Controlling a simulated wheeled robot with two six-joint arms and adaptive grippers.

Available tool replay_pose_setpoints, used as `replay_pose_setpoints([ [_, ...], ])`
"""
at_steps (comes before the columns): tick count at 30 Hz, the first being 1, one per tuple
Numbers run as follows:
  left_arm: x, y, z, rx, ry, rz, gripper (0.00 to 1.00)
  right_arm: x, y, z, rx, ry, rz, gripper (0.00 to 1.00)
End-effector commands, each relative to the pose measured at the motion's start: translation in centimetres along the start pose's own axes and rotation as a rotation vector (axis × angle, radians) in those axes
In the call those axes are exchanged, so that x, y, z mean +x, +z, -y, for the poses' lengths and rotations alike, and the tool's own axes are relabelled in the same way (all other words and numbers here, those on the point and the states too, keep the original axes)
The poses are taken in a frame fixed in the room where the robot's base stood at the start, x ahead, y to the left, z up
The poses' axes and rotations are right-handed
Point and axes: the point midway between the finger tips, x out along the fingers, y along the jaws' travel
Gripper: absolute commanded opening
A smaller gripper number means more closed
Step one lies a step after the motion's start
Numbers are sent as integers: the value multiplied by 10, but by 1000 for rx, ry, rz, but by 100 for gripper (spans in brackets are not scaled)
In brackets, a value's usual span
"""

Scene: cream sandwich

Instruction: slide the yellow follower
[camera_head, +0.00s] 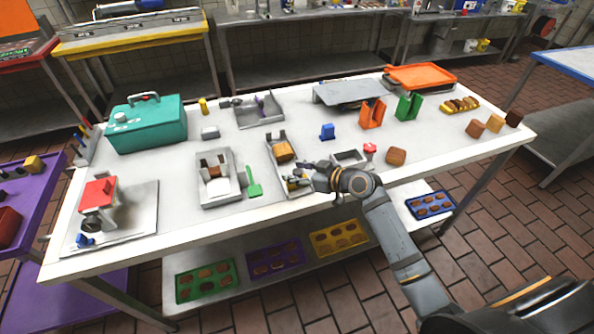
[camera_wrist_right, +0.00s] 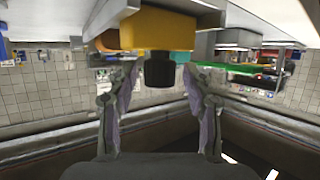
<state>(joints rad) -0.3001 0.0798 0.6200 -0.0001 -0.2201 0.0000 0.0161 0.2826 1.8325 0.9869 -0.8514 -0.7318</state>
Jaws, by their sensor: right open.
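The yellow follower (camera_wrist_right: 155,30) shows in the right wrist view as a yellow block with a black knob (camera_wrist_right: 159,70) at the top middle. In the head view, a narrow grey tray (camera_head: 270,147) holds a tan-brown block (camera_head: 283,152) at its far end. My right gripper (camera_head: 304,179) is over the near end of this tray and partly hides it. In the wrist view, my right gripper (camera_wrist_right: 160,82) is open, with its fingers on either side of the black knob. A gap shows on both sides, so I see no grip. My left gripper is out of view.
A green scraper (camera_head: 253,184) and a grey tray with brown pieces (camera_head: 217,192) lie left of my right gripper. A red-topped item (camera_head: 370,149) and a brown block (camera_head: 396,156) stand to its right. A teal box (camera_head: 146,128) stands at the far left.

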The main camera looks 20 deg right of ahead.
Motion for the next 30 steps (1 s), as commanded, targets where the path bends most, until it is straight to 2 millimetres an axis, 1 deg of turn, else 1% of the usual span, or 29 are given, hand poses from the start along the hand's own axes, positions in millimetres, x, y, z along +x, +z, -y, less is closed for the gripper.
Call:
replay_pose_setpoints([
  [2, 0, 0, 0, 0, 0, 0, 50, 0, 0, 0, 0, 0, 0, 50],
  [3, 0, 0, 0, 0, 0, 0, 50, 0, 0, 0, 0, 0, 0, 48],
  [12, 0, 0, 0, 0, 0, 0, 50, 0, 0, 0, 1, 1, -1, 7],
  [14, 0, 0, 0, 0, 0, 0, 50, 0, 0, 0, 1, 1, -1, 0],
  [24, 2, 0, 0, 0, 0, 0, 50, 1, 0, -1, 1, 1, -1, 0],
  [28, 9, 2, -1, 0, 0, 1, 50, 7, -2, -6, 0, 2, -5, 0],
  [30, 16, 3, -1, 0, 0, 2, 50, 14, -4, -10, -1, 2, -6, 0],
])
